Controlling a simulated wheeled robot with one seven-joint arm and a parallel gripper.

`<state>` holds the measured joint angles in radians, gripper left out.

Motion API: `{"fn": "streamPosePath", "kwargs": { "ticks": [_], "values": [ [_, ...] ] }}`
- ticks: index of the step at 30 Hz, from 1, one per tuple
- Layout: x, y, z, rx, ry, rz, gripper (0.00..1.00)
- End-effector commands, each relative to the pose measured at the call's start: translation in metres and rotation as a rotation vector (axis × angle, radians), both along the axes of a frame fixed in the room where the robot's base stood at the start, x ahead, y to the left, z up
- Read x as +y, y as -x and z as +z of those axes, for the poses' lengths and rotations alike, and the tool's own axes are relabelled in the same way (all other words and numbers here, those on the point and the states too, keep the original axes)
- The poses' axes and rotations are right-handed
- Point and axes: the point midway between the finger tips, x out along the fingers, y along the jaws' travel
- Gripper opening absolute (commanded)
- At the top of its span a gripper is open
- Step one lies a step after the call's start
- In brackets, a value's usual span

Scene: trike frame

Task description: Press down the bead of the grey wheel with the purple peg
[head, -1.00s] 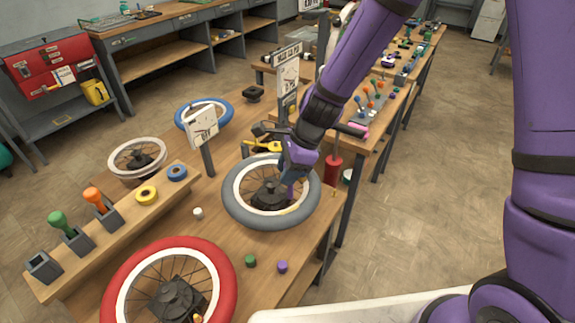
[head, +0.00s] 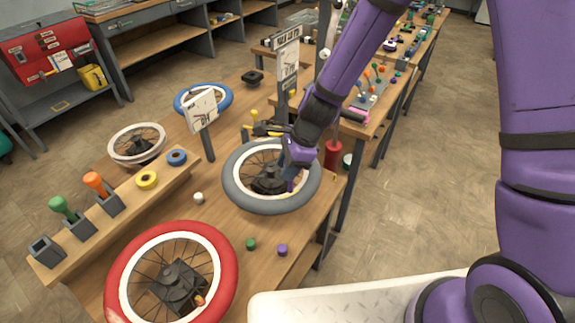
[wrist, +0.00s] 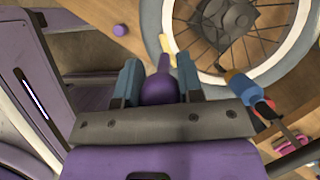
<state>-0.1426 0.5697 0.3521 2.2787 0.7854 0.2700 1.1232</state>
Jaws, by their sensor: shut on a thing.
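The grey wheel (head: 237,193) lies flat on the wooden workbench, with a white rim, spokes and a dark hub. My gripper (head: 290,178) is over the right part of this wheel, pointing down. In the wrist view my gripper (wrist: 160,88) is shut on the purple peg (wrist: 159,84), its thick round part between the two blue-grey fingers. The peg's thin end points toward the white rim (wrist: 172,18). A small yellow piece (wrist: 167,43) shows beside that end. I cannot tell whether the peg touches the wheel.
A red wheel (head: 117,275) lies at the front left. A small purple cylinder (head: 282,250) and a green one (head: 251,244) stand near the front edge. A sign on a post (head: 202,110) rises left of the grey wheel. A yellow-handled tool (head: 270,128) lies behind it.

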Motion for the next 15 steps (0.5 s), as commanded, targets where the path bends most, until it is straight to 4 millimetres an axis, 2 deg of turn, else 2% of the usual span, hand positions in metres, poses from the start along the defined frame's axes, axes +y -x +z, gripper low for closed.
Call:
{"fn": "streamPosePath", "kwargs": {
  "ticks": [15],
  "values": [
    [0.0001,-0.0001,-0.0042,0.0,0.0,-0.001,0.11]
  ]
}}
